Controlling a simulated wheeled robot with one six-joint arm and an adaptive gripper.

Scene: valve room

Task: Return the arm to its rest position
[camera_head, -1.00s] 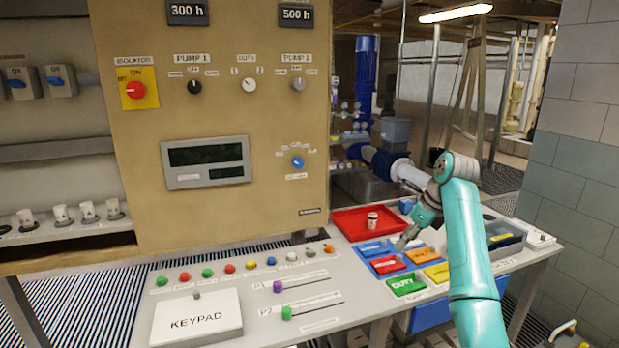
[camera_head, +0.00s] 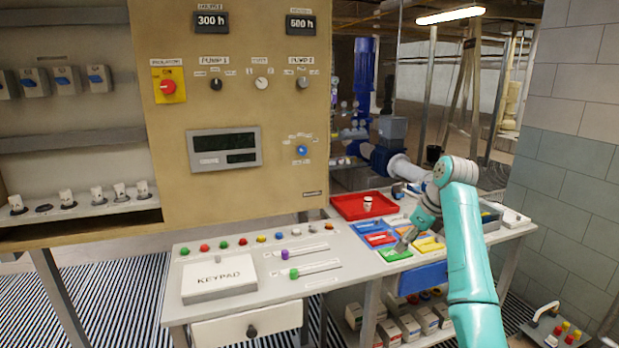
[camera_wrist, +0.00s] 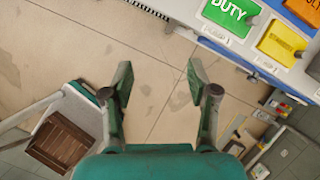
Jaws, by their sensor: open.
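My teal arm (camera_head: 468,250) rises at the right of the head view, bends at its elbow and reaches down to the left. My gripper (camera_head: 404,243) hangs near the coloured tags at the right end of the desk and partly blends with them. In the wrist view my gripper (camera_wrist: 158,80) is open, with its two fingers apart and only bare floor between them. Nothing is held. The green DUTY tag (camera_wrist: 230,14) and the yellow tag (camera_wrist: 281,42) lie beyond the right finger, apart from it.
The desk (camera_head: 350,272) carries a keypad (camera_head: 219,278), buttons, sliders and a red tray (camera_head: 350,207). The tiled wall (camera_head: 570,150) stands right of my arm. In the wrist view a brown crate (camera_wrist: 60,145) stands at lower left. The floor (camera_wrist: 150,30) is clear below my gripper.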

